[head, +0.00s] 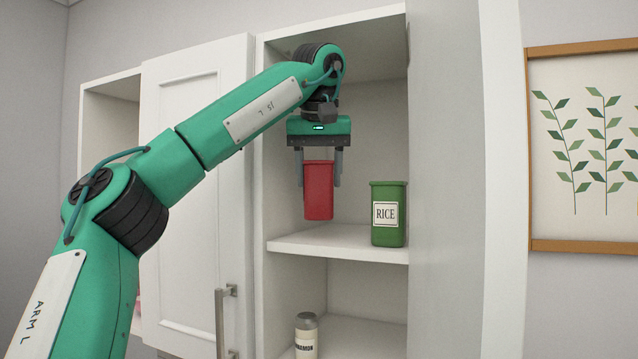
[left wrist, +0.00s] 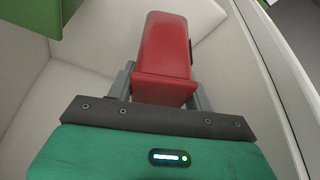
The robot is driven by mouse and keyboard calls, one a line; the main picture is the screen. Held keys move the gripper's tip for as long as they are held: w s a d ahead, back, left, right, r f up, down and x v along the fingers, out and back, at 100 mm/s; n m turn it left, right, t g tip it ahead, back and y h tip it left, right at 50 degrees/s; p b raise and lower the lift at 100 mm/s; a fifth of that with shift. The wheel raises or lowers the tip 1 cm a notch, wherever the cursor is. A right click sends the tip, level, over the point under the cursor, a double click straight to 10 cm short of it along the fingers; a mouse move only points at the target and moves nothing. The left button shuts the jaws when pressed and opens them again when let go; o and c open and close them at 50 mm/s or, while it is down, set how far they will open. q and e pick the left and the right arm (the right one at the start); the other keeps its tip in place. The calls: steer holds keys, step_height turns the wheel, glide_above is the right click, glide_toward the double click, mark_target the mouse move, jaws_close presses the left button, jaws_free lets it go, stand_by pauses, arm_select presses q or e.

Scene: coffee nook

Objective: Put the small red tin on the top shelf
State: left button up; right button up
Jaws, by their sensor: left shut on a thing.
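The small red tin (head: 318,191) is between the fingers of my left gripper (head: 319,180), inside the open cabinet. The left gripper points down and is shut on the tin. The tin hangs upright, with its bottom a little above the top shelf (head: 330,240). In the left wrist view the red tin (left wrist: 164,50) sits between the grey fingers (left wrist: 163,90), and its far end is away from the camera. My right gripper is in neither view.
A jar with a grey lid (head: 306,335) stands on the shelf below. The white cabinet door (head: 195,200) is at the left. The shelf left of the green tin is clear.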

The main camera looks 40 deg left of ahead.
mark_target(319, 192)
arm_select(q)
steer(key=shift+w+a, duration=0.1)
steer(key=shift+w, duration=0.05)
steer(key=shift+f, duration=1.3)
steer(key=shift+a+f, duration=0.15)
steer(key=shift+f, duration=0.35)
steer(key=shift+d+f, duration=0.1)
steer(key=shift+d, duration=0.1)
steer(key=o, duration=0.8)
steer(key=shift+o, duration=1.4)
steer(key=shift+a, duration=0.15)
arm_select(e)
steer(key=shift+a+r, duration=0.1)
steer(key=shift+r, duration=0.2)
